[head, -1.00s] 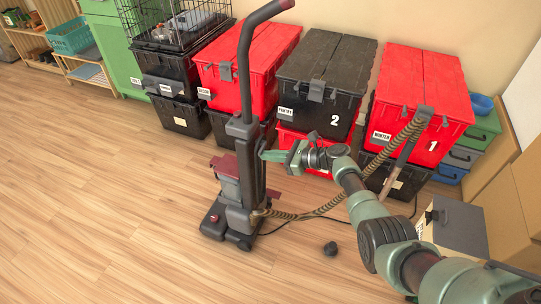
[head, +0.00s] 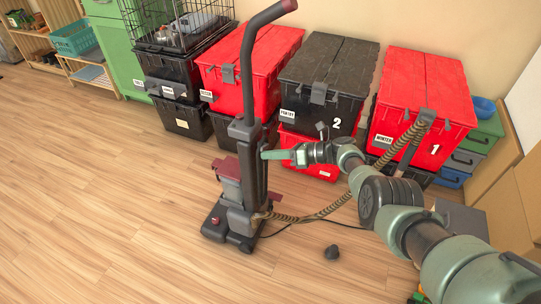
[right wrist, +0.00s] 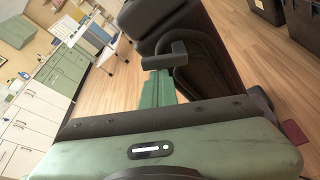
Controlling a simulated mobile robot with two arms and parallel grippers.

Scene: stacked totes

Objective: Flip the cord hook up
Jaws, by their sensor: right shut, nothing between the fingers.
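The upright vacuum cleaner (head: 252,170) stands on the wood floor, dark grey with dull red parts. In the right wrist view its dark body (right wrist: 205,60) fills the upper middle. A small dark bar there, which looks like the cord hook (right wrist: 165,61), sticks out from the body just beyond my fingers. In the head view I cannot make the hook out clearly. My right gripper (head: 267,155) is shut and empty, its green fingers at the right side of the vacuum's body. The fingers (right wrist: 154,82) also show near the bar; contact is unclear. My left gripper is out of view.
Stacked red and black totes (head: 325,85) stand behind the vacuum along the wall. A striped hose (head: 400,140) runs from the vacuum toward the right red tote (head: 425,85). The floor at left is clear.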

